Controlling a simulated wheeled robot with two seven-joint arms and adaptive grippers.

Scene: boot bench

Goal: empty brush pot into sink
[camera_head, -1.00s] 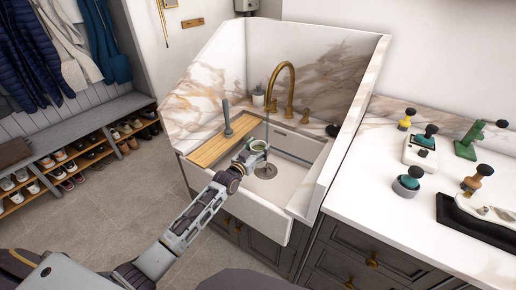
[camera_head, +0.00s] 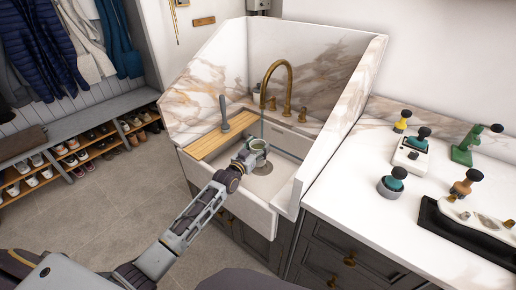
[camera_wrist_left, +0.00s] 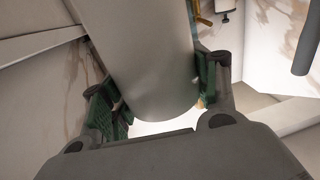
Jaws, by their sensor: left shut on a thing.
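In the left wrist view the pot (camera_wrist_left: 150,60) is a plain grey-beige cylinder between green finger pads (camera_wrist_left: 155,98). I cannot tell what is inside the pot. My right gripper is not in view.
A brass tap (camera_head: 288,80) rises behind the pot. A wooden board (camera_head: 215,140) with a grey upright brush (camera_head: 224,112) spans the sink's left side. The marble side wall (camera_head: 345,120) stands at right. Brushes and holders, including a white tray (camera_head: 410,155), stand on the counter.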

